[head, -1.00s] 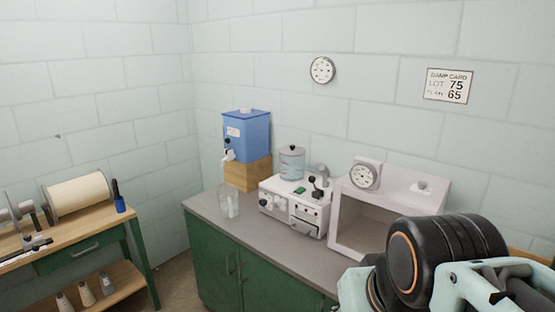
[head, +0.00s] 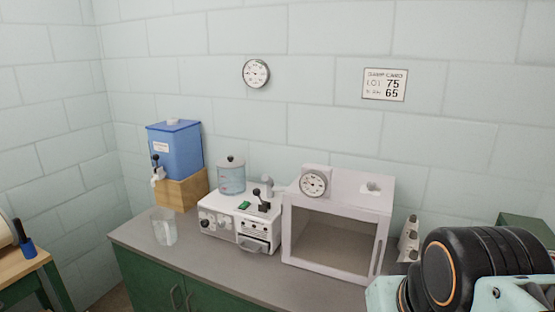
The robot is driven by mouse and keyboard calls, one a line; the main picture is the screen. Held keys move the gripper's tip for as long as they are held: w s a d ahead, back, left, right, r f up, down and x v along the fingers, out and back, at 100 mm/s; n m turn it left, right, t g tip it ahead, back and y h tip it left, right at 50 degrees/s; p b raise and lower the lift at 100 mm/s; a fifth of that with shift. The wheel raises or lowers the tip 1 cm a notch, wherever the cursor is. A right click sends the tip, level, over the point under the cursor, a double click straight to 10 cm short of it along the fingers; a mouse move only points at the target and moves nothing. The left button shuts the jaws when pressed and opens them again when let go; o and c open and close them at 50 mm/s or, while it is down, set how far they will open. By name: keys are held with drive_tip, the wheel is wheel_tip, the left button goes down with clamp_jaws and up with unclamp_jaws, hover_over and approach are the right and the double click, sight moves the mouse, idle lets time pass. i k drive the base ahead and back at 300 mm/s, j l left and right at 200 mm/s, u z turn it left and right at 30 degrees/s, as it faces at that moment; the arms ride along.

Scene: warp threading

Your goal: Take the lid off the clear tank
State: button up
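The clear tank (head: 232,179) sits on top of the white machine (head: 240,222) on the counter. Its grey lid (head: 231,161) with a dark knob is on it. The tank looks bluish and see-through. Part of my arm shows at the lower right, well to the right of the tank. My gripper's fingers are out of the picture.
On the grey counter (head: 150,239) a blue dispenser (head: 178,150) stands on a wooden block left of the tank, with a clear beaker (head: 164,228) in front. A white open-front cabinet (head: 340,225) stands right of the machine. Cones (head: 409,238) stand farther right.

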sight(230, 162)
drive_tip(key=i+j+z, duration=0.2)
drive_tip(key=j, duration=0.15)
drive_tip(key=i+j+z, duration=0.2)
drive_tip(key=j, duration=0.15)
drive_tip(key=i+j+z, duration=0.1)
drive_tip(key=j, duration=0.4)
drive_tip(key=i+j+z, duration=0.1)
drive_tip(key=j, duration=0.4)
drive_tip(key=i+j+z, duration=0.1)
drive_tip(key=j, duration=0.8)
drive_tip(key=i+j, duration=0.15)
drive_tip(key=j, duration=0.2)
drive_tip(key=j+u, duration=0.3)
drive_tip(key=j, duration=0.7)
drive_tip(key=i+l+z, duration=0.3)
drive_tip(key=k+j, duration=0.05)
drive_tip(key=j, duration=0.05)
